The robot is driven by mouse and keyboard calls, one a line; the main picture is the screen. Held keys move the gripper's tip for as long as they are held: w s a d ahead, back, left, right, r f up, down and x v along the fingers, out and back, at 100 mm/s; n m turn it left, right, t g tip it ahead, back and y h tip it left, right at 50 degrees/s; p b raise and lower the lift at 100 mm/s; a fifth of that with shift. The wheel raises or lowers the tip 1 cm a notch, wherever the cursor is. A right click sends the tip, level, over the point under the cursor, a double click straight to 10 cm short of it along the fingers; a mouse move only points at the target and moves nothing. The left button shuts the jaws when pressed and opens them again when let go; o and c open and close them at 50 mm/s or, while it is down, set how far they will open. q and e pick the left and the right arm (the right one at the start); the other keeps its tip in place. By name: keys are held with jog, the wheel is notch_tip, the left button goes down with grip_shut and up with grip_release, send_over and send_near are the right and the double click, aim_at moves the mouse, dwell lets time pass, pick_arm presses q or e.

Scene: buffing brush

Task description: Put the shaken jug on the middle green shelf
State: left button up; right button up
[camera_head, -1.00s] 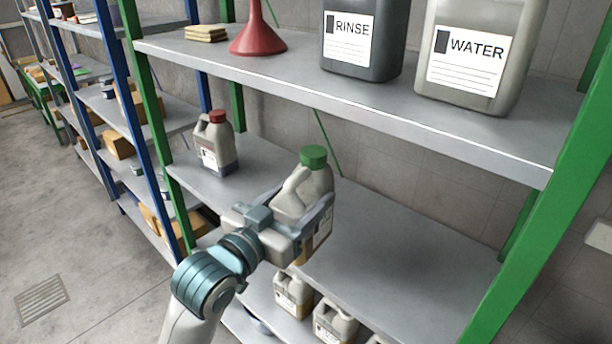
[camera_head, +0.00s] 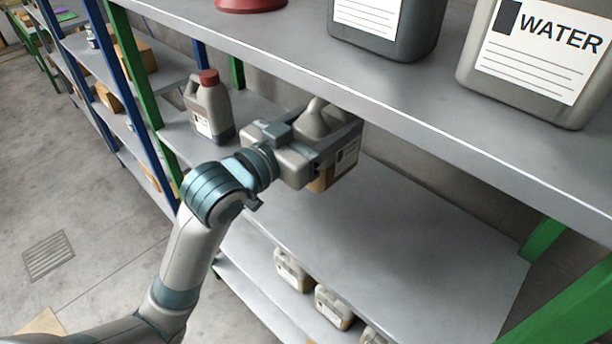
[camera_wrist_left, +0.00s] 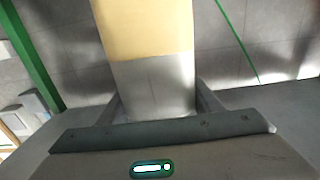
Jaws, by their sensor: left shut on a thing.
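My left gripper (camera_head: 335,150) is shut on a grey jug (camera_head: 312,118) with a white label and a yellowish lower part. The jug is over the middle green shelf (camera_head: 400,235), below the front edge of the upper shelf, which hides its cap. In the left wrist view the jug (camera_wrist_left: 150,85) stands between the two fingers, its yellowish part at the top of the picture. I cannot tell whether its base touches the shelf. My right gripper is not in view.
A red-capped jug (camera_head: 210,108) stands at the left end of the middle shelf. The upper shelf (camera_head: 300,65) overhangs, carrying a WATER container (camera_head: 535,60) and a dark container (camera_head: 390,30). Several jugs (camera_head: 333,305) stand on the shelf below. The middle shelf's right part is bare.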

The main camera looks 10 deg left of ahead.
pick_arm(q)
jog(key=shift+w+a+f, duration=0.2)
jog(key=shift+w+a, duration=0.05)
jog(key=w+a+f+p, duration=0.1)
jog(key=w+a+f, duration=0.4)
jog(key=a, duration=0.4)
jog(key=shift+w+a+f, duration=0.25)
jog(key=shift+w+f, duration=0.15)
jog(key=shift+f, duration=0.35)
notch_tip(320, 180, down, 4)
jog(key=shift+p, duration=0.65)
jog(key=shift+f, duration=0.15)
jog(key=o, duration=1.4)
jog(key=shift+f, duration=0.1)
jog(key=o, duration=0.3)
